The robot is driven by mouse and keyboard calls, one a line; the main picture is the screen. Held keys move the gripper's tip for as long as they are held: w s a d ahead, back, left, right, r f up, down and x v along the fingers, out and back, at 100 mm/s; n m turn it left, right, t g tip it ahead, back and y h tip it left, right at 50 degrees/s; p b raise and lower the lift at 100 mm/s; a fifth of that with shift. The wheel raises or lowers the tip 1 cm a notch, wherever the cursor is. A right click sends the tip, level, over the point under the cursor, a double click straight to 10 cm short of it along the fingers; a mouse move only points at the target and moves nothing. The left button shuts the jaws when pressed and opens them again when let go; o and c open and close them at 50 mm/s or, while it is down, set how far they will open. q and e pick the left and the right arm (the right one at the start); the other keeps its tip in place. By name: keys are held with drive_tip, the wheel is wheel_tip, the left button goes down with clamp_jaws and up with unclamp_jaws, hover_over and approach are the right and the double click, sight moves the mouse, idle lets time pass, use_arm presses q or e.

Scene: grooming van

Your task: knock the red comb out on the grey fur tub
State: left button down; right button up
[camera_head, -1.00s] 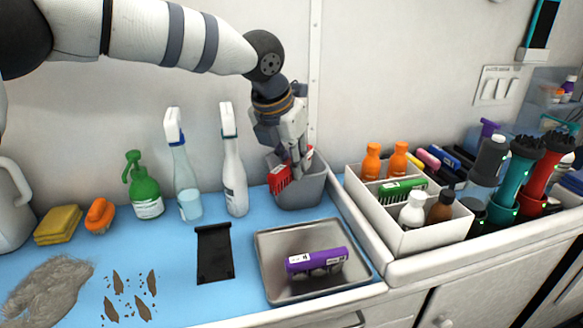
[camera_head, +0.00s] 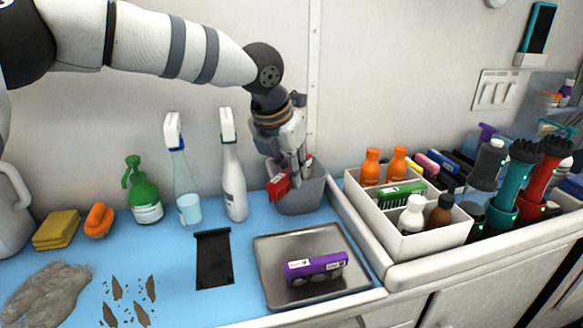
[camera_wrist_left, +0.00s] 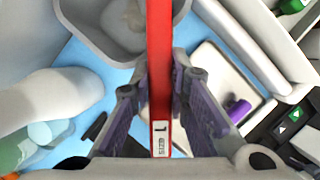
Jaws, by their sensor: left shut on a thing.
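The red comb (camera_head: 279,188) is held in my left gripper (camera_head: 297,175), with its teeth hanging down at the left rim of the tub. In the left wrist view the comb (camera_wrist_left: 160,70) runs straight up the picture between the two fingers, its label facing the camera. The grey fur tub (camera_head: 302,198) stands against the wall, below and behind the gripper. The left wrist view shows inside the tub (camera_wrist_left: 88,20), where some pale fur lies on the bottom. Whether the comb touches the rim I cannot tell. My right gripper is not in view.
A white spray bottle (camera_head: 234,175) stands close on the left. A white divided caddy (camera_head: 432,240) stands to the right. Loose fur (camera_head: 48,290) lies at front left.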

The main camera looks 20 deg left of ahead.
use_arm(q)
drive_tip(key=shift+f, duration=0.5)
drive_tip(key=shift+f, duration=0.15)
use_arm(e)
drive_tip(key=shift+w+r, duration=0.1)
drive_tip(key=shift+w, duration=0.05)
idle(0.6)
use_arm(q)
drive_tip(key=shift+r+p, duration=0.45)
drive_tip(key=shift+r, duration=2.7)
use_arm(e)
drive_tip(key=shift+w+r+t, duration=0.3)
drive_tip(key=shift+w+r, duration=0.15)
use_arm(q)
drive_tip(key=shift+f, duration=0.1)
